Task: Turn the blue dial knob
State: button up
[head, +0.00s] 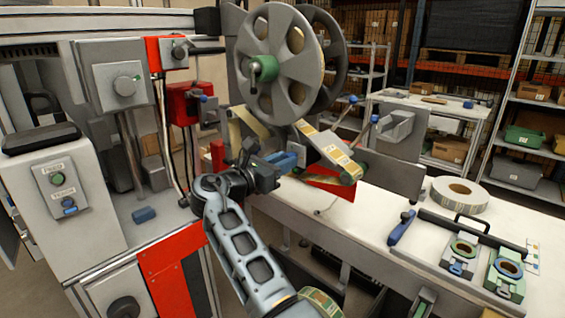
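Several blue parts show, and I cannot tell for sure which one is the dial knob. A small blue knob (69,204) sits below a green button on the light grey control box at the left. A blue block-like part (283,161) is at the machine just right of my gripper. My gripper (262,172) is dark and small in the picture, in front of the tape machine's middle. It is beside or touching that blue part; I cannot tell which. Its fingers merge with dark parts behind, so their opening is not clear.
A large grey reel (283,66) with a green hub stands above my gripper.

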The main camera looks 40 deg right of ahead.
grip_shut()
jog(key=shift+m, duration=0.4)
jog(key=shift+n+b, duration=14.4)
jog(key=shift+n, duration=2.7)
jog(key=shift+r, duration=0.1)
